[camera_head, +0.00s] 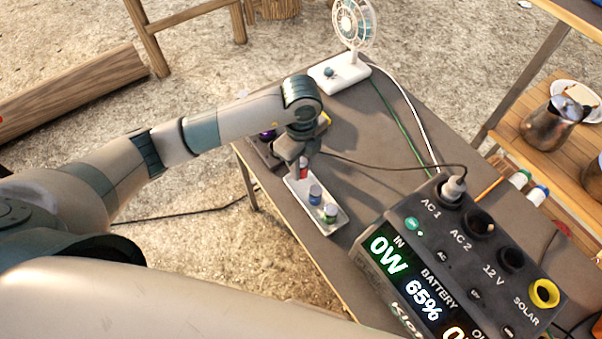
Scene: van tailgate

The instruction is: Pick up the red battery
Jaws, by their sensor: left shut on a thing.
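The red battery (304,172) shows as a small patch of red at the far end of a white tray (336,224) on the table. My left gripper (301,164) points down over that end of the tray and is shut on the red battery, hiding most of it. I cannot tell whether the battery is clear of the tray. A blue battery (315,194) and a green battery (330,212) stand in the tray nearer to me. My right gripper is not in view.
A large power station (440,262) fills the table's near right, with a cable plugged in. A white fan (346,68) stands at the table's far end. A dark device (262,150) sits beside the gripper. A wooden shelf (508,128) with a metal pot (549,124) is at right.

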